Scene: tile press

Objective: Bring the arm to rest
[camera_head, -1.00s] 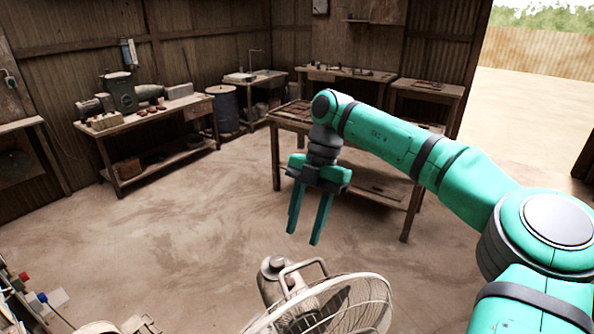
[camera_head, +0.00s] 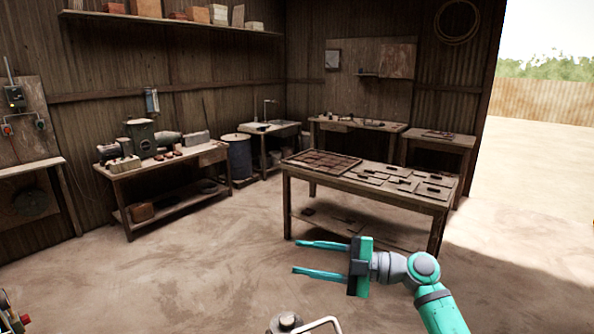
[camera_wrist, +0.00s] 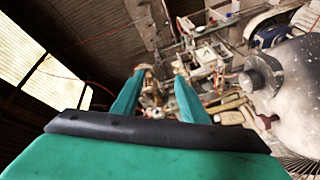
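My gripper (camera_head: 308,257) is at the lower middle of the head view, with its two teal fingers pointing left. The fingers stand apart with nothing between them, above open floor and in front of the long wooden table. My teal arm comes in from the bottom right. In the wrist view my gripper (camera_wrist: 152,88) shows its two fingers spread, with a cluttered area of shelves and gear far beyond them. No held thing shows.
The wooden table (camera_head: 290,185) carries a tray of tiles (camera_head: 322,162) and several loose tiles. A workbench with a machine (camera_head: 142,137) stands at the left wall. The floor (camera_head: 190,260) at the left is clear.

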